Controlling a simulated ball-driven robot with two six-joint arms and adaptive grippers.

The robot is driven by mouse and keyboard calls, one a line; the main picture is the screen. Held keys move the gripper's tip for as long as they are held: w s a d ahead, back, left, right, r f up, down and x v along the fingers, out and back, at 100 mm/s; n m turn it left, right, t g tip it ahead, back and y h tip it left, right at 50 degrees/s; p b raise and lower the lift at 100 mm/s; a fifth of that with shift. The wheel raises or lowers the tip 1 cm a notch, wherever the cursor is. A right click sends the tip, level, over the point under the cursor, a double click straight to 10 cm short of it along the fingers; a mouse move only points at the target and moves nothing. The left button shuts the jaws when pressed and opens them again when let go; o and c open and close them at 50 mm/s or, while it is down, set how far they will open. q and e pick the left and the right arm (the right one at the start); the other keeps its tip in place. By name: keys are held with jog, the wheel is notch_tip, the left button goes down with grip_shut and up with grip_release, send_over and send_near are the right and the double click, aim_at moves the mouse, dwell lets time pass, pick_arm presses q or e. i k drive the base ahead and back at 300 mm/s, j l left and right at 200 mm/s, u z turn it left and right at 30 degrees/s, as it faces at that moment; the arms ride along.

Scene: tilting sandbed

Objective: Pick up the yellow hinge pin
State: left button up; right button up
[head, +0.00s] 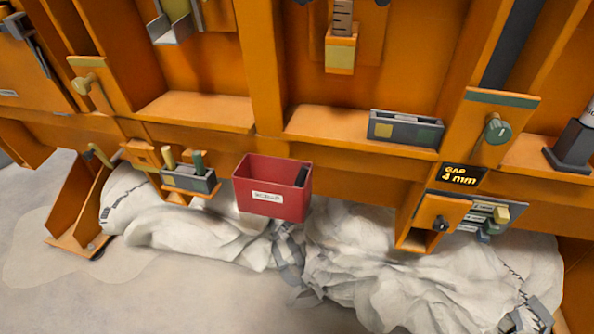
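A pale yellow pin (169,158) stands upright in a small grey holder (186,180) on an orange bracket at the left, below the shelf. It looks like the yellow hinge pin; its lower end is hidden in the holder. A dark green pin (198,162) stands to its right in the same holder. Neither of my grippers shows in the head view, and nothing touches the pins.
A red bin (272,203) with a dark item inside hangs right of the holder. A grey box (405,130) sits on the shelf. Yellow (86,84) and green (497,128) knobs stick out from the posts. White sacks (390,270) lie below; sandy floor is clear at lower left.

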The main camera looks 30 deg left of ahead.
aim_at(168, 157)
jog(key=u, duration=1.65)
